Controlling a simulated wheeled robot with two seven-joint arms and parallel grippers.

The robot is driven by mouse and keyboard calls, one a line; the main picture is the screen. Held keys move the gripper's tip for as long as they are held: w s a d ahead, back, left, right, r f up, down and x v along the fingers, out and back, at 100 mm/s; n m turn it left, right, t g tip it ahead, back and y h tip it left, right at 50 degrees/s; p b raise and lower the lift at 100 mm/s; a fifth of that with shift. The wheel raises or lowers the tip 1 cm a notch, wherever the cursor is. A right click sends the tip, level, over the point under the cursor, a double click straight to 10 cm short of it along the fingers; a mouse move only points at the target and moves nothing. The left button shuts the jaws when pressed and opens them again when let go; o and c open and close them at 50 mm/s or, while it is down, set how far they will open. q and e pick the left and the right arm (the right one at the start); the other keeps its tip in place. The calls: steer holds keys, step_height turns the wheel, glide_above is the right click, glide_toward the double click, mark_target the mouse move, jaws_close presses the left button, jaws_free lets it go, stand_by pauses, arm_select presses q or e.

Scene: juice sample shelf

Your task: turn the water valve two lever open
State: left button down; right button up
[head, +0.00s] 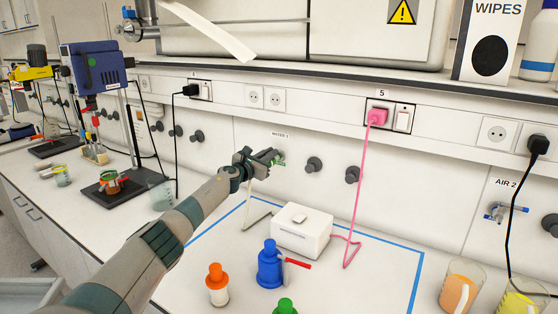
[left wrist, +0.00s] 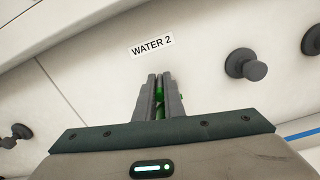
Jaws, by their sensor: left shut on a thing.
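The water valve two (head: 281,160) is a small green fitting on the white wall panel, below a label. In the left wrist view the label (left wrist: 152,44) reads WATER 2. My left gripper (head: 273,157) reaches up to the valve from the left and covers most of it. In the left wrist view my left gripper (left wrist: 158,98) is shut on the green lever (left wrist: 159,92), which shows as a thin strip between the fingers. The lever's angle is mostly hidden. My right gripper is in neither view.
Dark knobs (head: 314,164) stick out of the wall to the right of the valve. Below are a white box (head: 301,232), a blue bottle (head: 269,266), an orange-capped bottle (head: 217,286) and a green cap (head: 285,306). A pink cable (head: 363,180) hangs to the right.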

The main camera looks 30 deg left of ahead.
arm_select(q)
steer(key=shift+f+h, duration=0.15)
steer(key=shift+h, duration=0.15)
steer(key=c, duration=1.8)
jaws_free()
steer(key=shift+c, duration=0.2)
steer(key=shift+s+a, duration=0.1)
